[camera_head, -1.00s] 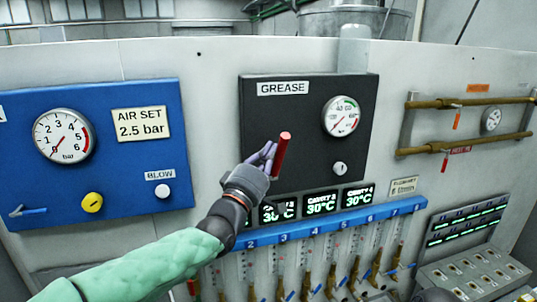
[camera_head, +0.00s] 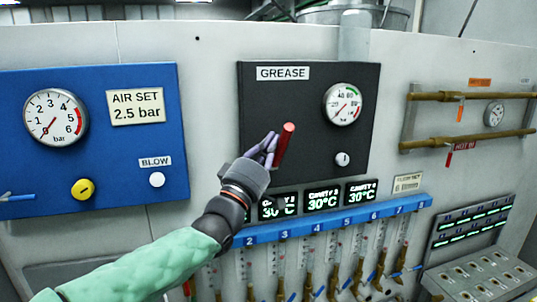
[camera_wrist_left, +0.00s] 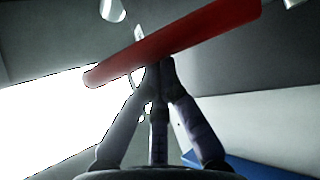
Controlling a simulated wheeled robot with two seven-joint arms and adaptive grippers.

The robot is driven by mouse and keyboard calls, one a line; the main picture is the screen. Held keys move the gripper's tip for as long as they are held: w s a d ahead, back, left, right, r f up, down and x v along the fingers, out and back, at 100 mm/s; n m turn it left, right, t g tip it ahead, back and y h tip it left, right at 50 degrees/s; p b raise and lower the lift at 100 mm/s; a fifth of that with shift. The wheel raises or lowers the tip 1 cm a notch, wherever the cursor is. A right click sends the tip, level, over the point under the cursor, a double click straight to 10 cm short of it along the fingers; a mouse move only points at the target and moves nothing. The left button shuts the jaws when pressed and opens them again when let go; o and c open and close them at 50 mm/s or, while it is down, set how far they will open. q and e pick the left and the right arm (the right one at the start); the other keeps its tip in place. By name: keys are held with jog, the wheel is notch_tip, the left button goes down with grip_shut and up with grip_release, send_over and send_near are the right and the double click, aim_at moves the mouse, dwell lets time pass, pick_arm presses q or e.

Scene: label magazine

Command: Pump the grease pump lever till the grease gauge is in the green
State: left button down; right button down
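The red grease pump lever (camera_head: 285,146) sticks out from the black GREASE panel (camera_head: 258,110). The round grease gauge (camera_head: 343,104) is at the panel's upper right; its needle appears to point lower left, away from the green arc at the upper right. My left gripper (camera_head: 271,146) is beside the lever, on its left in the head view. In the left wrist view, the finger tips (camera_wrist_left: 160,65) come together at the lower edge of the lever (camera_wrist_left: 180,42), touching or very close to it, not visibly around it. The lever's base is partly hidden. My right gripper is not in view.
A blue panel (camera_head: 110,175) with an air gauge (camera_head: 54,117) and yellow knob (camera_head: 82,189) is on the left. Temperature displays (camera_head: 323,198) and a blue flow-meter rail (camera_head: 345,222) lie below the lever. Brass pipes (camera_head: 470,96) stand out on the right.

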pick_arm(q)
jog(key=s+f+m+g+h+b, duration=0.2)
jog(key=f+m+g+h+b, duration=0.1)
jog(key=m+h+b, duration=0.3)
jog(key=s+d+f+m+g+h+b, duration=0.1)
jog(key=f+m+g+h+b, duration=0.3)
jog(key=m+b, duration=0.5)
jog(key=shift+s+d+f+h+b, duration=0.3)
jog(key=shift+s+h+b, duration=0.3)
jog(key=shift+h, duration=0.6)
jog(key=shift+w, duration=0.1)
